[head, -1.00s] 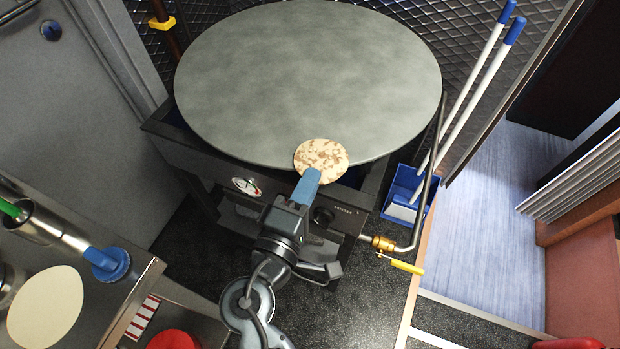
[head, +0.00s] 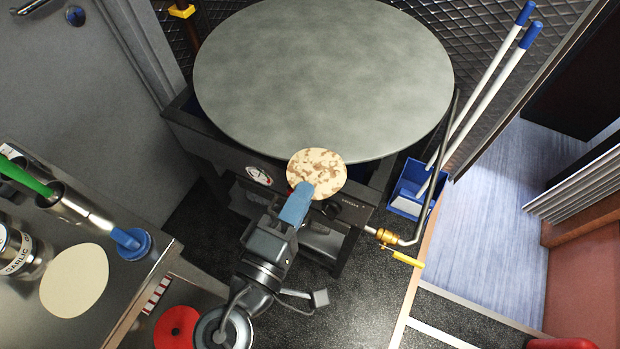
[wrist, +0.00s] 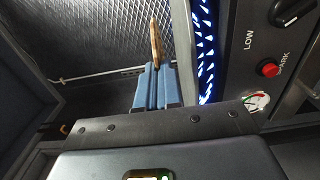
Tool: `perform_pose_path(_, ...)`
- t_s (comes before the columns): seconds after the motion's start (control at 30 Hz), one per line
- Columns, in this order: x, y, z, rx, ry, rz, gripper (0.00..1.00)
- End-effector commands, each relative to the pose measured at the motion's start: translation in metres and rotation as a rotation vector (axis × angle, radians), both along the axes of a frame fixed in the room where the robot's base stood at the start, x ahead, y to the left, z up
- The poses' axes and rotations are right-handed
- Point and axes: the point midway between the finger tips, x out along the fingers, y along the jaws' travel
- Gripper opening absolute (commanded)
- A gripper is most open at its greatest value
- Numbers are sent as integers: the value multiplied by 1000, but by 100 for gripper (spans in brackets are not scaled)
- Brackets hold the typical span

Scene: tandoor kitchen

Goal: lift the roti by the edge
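The browned, spotted roti (head: 318,168) shows in the head view in front of the near edge of the large round grey griddle (head: 320,75). Its upper part overlaps the griddle's rim in the picture. My gripper (head: 301,192) has blue fingers shut on the roti's near edge. In the wrist view the roti (wrist: 155,42) is seen edge-on as a thin brown strip, standing out from between the blue fingers of my gripper (wrist: 154,72). The part between the fingers is hidden.
A steel counter at the left holds a pale dough round (head: 75,280), a garlic tin (head: 18,258) and a blue-ended tool (head: 130,243). A blue bin (head: 408,190) with white poles stands right of the griddle. A yellow-handled gas valve (head: 405,257) sticks out below.

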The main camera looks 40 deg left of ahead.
Motion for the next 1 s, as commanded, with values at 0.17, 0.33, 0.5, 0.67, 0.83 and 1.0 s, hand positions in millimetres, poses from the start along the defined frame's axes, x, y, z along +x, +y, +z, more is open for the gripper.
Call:
perform_pose_path(0.17, -23, -5, 10, 0, 0, 2, 0)
perform_pose_path(0.33, -44, -11, 18, 0, 1, 1, 0)
perform_pose_path(0.5, -62, -15, 24, 0, 0, 0, 0)
perform_pose_path(0.67, -69, -16, 26, 0, 0, 0, 0)
perform_pose_path(0.83, -69, -16, 26, 1, -1, 0, 0)
perform_pose_path(1.0, -58, -22, 23, 2, -3, -10, 0)
